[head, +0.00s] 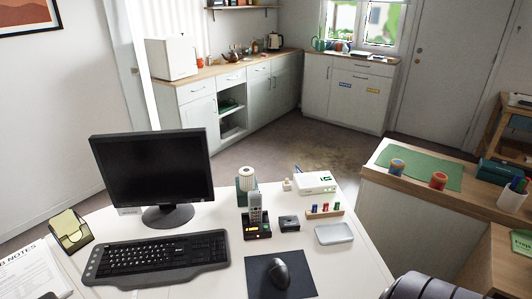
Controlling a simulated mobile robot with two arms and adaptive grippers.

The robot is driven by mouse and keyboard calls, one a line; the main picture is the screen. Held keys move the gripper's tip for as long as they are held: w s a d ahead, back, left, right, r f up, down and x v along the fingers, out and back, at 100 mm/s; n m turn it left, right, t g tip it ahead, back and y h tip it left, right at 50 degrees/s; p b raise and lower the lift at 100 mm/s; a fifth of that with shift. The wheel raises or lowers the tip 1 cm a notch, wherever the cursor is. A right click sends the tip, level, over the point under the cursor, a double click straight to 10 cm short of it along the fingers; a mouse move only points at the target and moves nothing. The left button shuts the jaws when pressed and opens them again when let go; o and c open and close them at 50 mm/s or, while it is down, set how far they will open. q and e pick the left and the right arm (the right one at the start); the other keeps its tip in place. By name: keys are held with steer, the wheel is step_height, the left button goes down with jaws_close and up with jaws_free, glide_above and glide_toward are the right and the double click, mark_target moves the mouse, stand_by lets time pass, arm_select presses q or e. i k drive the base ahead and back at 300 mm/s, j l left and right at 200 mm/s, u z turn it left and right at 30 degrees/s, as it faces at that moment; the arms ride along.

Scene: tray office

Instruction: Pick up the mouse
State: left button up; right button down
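A black mouse (279,273) lies on a dark mouse pad (260,265) near the front of the white desk (222,266), to the right of the black keyboard. Neither of my grippers shows in the head view. A dark, rounded part of my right arm enters at the bottom right corner, apart from the mouse. Nothing covers the mouse.
Left of the pad are a keyboard (155,258) and monitor (152,172). Behind it stand a cordless phone (256,218), a small black box (289,223), a grey tray (334,234) and a white router (315,182). A wooden-topped counter (400,190) stands at the right.

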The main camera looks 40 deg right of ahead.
mark_target(279, 275)
steer(key=z, duration=1.45)
steer(key=k, duration=0.3)
steer(key=z, duration=0.05)
